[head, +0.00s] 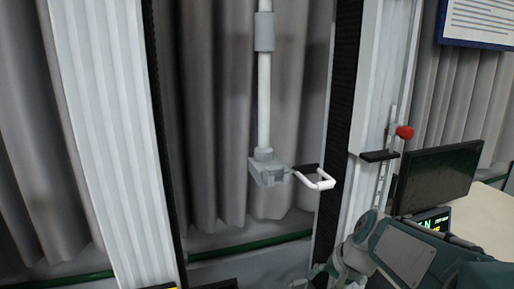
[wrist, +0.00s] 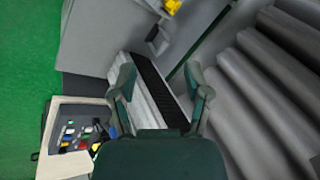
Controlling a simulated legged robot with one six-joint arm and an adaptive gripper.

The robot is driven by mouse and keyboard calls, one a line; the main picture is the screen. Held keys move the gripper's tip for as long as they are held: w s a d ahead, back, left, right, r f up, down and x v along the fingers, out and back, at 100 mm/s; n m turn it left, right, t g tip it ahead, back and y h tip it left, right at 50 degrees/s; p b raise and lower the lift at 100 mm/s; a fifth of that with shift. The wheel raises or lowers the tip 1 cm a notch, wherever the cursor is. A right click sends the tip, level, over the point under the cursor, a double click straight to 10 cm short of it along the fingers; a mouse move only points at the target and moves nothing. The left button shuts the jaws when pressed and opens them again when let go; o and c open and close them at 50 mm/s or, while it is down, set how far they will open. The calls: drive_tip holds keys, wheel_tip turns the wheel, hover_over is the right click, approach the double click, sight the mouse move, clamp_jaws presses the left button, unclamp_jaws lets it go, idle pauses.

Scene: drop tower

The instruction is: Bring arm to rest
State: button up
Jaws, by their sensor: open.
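My gripper (wrist: 161,80) shows in the wrist view with its two dark green fingers spread wide apart. Nothing is between the fingers; a white column and a dark strip lie beyond them. In the head view my arm reaches in from the lower right corner, below the monitor. The end of my arm is low there, near the bottom edge, and is partly cut off. My arm appears clear of the hanging pole and its handle.
A white pole (head: 264,95) hangs between two columns, with a grey block and white handle (head: 318,182) at its lower end. A red knob (head: 405,132) and a monitor (head: 438,178) are at right. The wrist view shows a bin (wrist: 68,165) of small coloured pieces and green floor.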

drive_tip(key=s+r+n+t+h, duration=0.1)
drive_tip(key=s+n, duration=0.2)
drive_tip(key=s, duration=0.5)
drive_tip(key=s+d+r+n+h, duration=0.1)
drive_tip(key=s+r+n+h, duration=0.1)
drive_tip(key=s, duration=0.6)
drive_tip(key=shift+s+n+t+h, duration=0.2)
drive_tip(key=shift+n+t+h, duration=0.15)
drive_tip(key=shift+n, duration=0.25)
idle(0.8)
